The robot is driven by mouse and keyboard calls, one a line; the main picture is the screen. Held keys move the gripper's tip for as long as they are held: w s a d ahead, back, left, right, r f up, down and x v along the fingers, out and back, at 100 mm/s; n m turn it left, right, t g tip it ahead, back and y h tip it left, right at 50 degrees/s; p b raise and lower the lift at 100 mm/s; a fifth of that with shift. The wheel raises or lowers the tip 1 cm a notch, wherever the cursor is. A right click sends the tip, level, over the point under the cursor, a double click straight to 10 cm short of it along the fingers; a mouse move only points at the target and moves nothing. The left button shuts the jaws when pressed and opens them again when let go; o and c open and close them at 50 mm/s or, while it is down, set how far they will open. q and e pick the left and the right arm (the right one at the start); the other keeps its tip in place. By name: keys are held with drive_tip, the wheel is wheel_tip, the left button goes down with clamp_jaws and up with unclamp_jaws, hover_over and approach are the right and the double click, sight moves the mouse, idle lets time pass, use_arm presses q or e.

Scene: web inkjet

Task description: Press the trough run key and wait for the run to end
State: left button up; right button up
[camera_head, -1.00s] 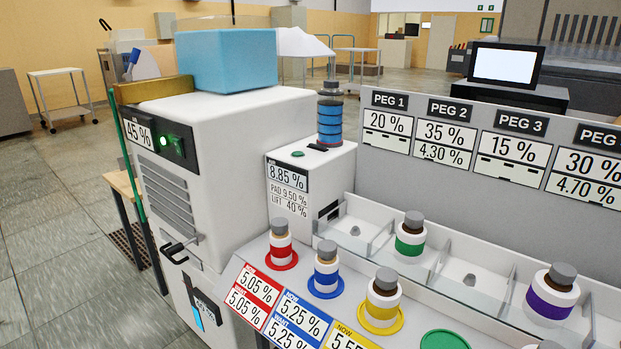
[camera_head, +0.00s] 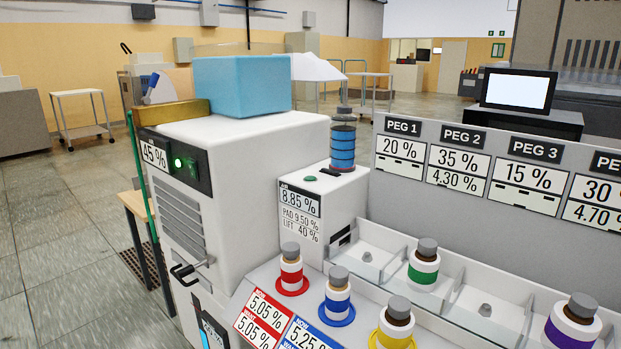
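No key in view is labelled as the trough run key. A green round button (camera_head: 310,178) sits on top of the small white unit (camera_head: 335,215), whose plate reads 8.85 %, PAD 9.50 %, LIFT 40 %. A green lit knob or lamp (camera_head: 179,163) is on the dark panel of the large white cabinet (camera_head: 240,150), next to a 45 % plate. The trough (camera_head: 400,262) with pegs and dividers runs along the grey peg board. Neither of my grippers shows.
A blue box (camera_head: 242,85) lies on the cabinet. A screen (camera_head: 517,90) stands behind the peg board (camera_head: 455,225). Open floor is at the left.

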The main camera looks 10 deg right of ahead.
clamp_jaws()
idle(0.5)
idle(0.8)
